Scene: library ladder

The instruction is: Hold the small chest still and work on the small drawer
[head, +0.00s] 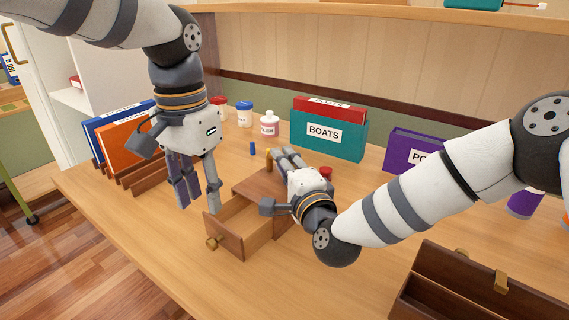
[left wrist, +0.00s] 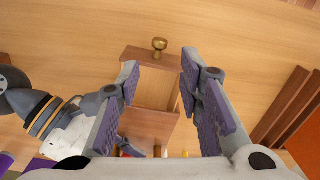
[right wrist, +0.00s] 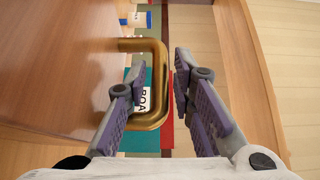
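The small wooden chest (head: 262,184) stands on the desk with its small drawer (head: 236,226) pulled out. The drawer looks empty, and its brass knob (head: 212,243) faces the near left; the knob also shows in the left wrist view (left wrist: 160,44). My left gripper (head: 198,203) is open and empty, pointing down over the drawer. My right gripper (head: 283,158) is by the chest's top, fingers apart. In the right wrist view the chest's brass handle (right wrist: 157,85) shows between the fingertips, with a gap to the right finger. My right arm hides part of the chest.
Blue and orange binders (head: 124,140) stand in a rack at left. A teal BOATS box (head: 326,140) and purple box (head: 410,155) stand behind. A dark wooden box (head: 455,285) is at front right.

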